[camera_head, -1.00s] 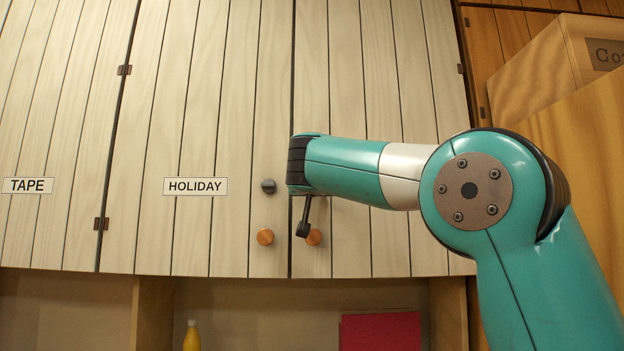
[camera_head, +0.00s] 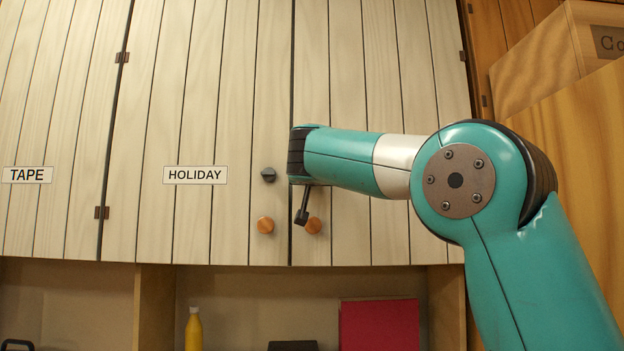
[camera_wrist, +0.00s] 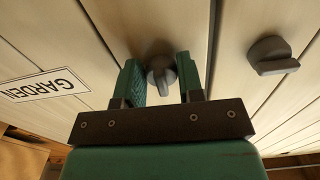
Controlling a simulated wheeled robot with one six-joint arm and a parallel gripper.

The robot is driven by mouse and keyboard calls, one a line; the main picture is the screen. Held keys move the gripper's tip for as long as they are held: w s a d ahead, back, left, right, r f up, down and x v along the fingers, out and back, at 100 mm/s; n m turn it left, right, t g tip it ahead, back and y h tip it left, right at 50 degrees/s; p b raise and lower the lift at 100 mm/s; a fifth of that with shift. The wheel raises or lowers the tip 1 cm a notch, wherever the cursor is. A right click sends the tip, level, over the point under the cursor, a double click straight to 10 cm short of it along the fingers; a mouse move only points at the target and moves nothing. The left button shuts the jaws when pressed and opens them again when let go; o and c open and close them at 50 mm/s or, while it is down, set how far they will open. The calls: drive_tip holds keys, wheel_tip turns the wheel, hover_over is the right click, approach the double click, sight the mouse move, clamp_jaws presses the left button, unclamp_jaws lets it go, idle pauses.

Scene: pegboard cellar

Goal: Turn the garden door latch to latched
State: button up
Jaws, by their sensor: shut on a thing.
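In the wrist view the garden door latch (camera_wrist: 160,76), a grey turn-knob with a raised grip, is mounted on pale boards near the GARDEN label (camera_wrist: 45,86), which appears upside down. The grip points toward the bottom of that picture. My gripper (camera_wrist: 163,84) has its two green fingers on either side of the knob and is shut on it. In the head view my arm hides the gripper, this latch and the GARDEN label.
A second grey latch (camera_head: 268,174) is on the HOLIDAY door (camera_head: 196,175), left of my arm; a similar one shows in the wrist view (camera_wrist: 272,57). Wooden knobs (camera_head: 265,225) sit below. An open shelf holds a yellow bottle (camera_head: 194,329) and red item (camera_head: 380,325). A wooden box (camera_head: 540,75) stands right.

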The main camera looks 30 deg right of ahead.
drive_tip(key=m+b, duration=0.2)
drive_tip(key=m, duration=0.1)
drive_tip(key=shift+w+a+f+b, duration=0.1)
drive_tip(key=shift+f+b, duration=0.05)
drive_tip(key=shift+b, duration=0.15)
drive_tip(key=m+b, duration=0.2)
drive_tip(key=m, duration=0.3)
drive_tip(key=shift+a, duration=0.15)
drive_tip(key=m, duration=0.1)
drive_tip(key=m+b, duration=0.1)
drive_tip(key=m, duration=0.2)
drive_tip(key=shift+w+r+m, duration=0.15)
drive_tip(key=shift+r+m, duration=0.15)
drive_tip(key=m, duration=0.3)
drive_tip(key=m+b, duration=0.1)
drive_tip(key=shift+a+r+m, duration=0.1)
drive_tip(key=shift+r+m, duration=0.15)
drive_tip(key=shift+m, duration=0.15)
drive_tip(key=o, duration=0.8)
drive_tip(key=shift+o, duration=0.2)
